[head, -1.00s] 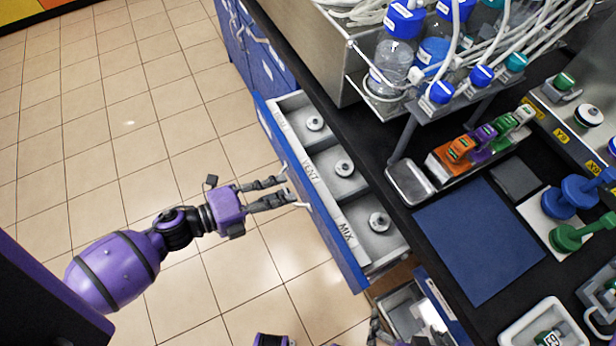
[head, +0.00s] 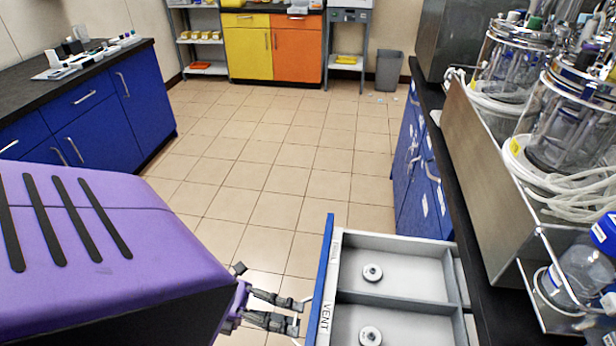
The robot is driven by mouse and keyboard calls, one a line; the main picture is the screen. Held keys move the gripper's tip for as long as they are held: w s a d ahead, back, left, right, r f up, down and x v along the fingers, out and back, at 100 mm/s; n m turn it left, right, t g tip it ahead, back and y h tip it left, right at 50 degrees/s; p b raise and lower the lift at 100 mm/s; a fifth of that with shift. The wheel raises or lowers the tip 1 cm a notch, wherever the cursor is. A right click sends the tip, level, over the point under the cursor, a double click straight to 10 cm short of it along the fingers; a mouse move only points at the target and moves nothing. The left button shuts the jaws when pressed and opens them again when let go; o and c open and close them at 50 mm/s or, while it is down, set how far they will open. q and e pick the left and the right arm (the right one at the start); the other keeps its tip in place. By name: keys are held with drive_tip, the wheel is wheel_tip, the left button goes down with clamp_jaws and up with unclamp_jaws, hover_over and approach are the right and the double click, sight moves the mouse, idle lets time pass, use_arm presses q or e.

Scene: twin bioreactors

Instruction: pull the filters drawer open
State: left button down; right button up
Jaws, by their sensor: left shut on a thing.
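The filters drawer (head: 415,300) stands open at the lower right, with a blue front and a grey inside split into compartments. One compartment label reads VENT; another behind it is too small to read surely. A round grey-white filter (head: 372,272) lies in the far compartment and another filter (head: 370,336) in the VENT compartment. My left gripper (head: 298,314) is at the outer side of the drawer front, shut on the drawer's handle, which its fingers mostly hide. The drawer's near end is cut off by the frame. My right gripper is out of view.
A black counter (head: 462,215) with a steel housing (head: 480,180) and glass vessels (head: 570,120) runs along the right. Blue cabinets (head: 105,115) stand at the left. A grey bin (head: 389,70) stands at the back. The tiled floor (head: 290,150) between is clear.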

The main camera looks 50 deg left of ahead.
use_arm(q)
drive_tip(key=shift+s+a+f, duration=0.1)
drive_tip(key=shift+a, duration=0.05)
drive_tip(key=c, duration=1.9)
unclamp_jaws()
drive_tip(key=v, duration=1.2)
